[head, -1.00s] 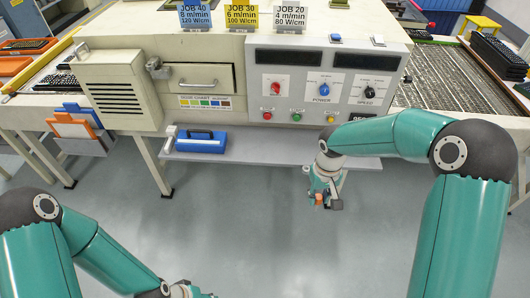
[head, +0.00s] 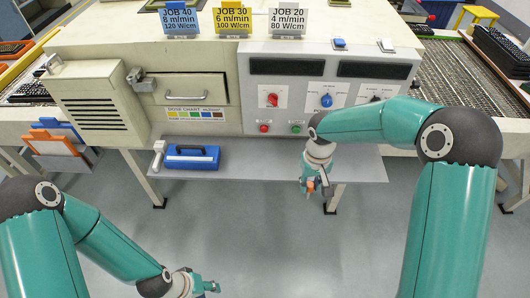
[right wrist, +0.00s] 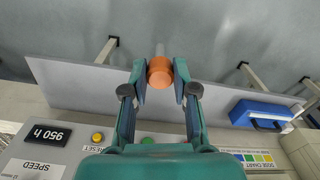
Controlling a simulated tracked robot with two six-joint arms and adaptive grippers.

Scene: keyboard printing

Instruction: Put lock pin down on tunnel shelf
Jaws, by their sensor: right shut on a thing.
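The lock pin has an orange head (right wrist: 160,70) and a grey shank, and it is in my right gripper (right wrist: 159,82). The two fingers are shut on the head. In the head view the pin is a small orange spot at my right gripper (head: 313,187). The tunnel shelf (head: 270,160) is the flat grey ledge along the machine's front. In the head view my right gripper overlaps its front edge; height above it is hard to judge. The shelf (right wrist: 85,82) also runs behind the fingers in the right wrist view. My left gripper (head: 208,288) is low, with its jaws unclear.
A blue case (head: 192,158) lies on the shelf's left part, and it also shows in the right wrist view (right wrist: 262,112). The shelf between it and my right gripper is bare. The control panel (head: 300,95) rises behind. Shelf legs stand on the floor below.

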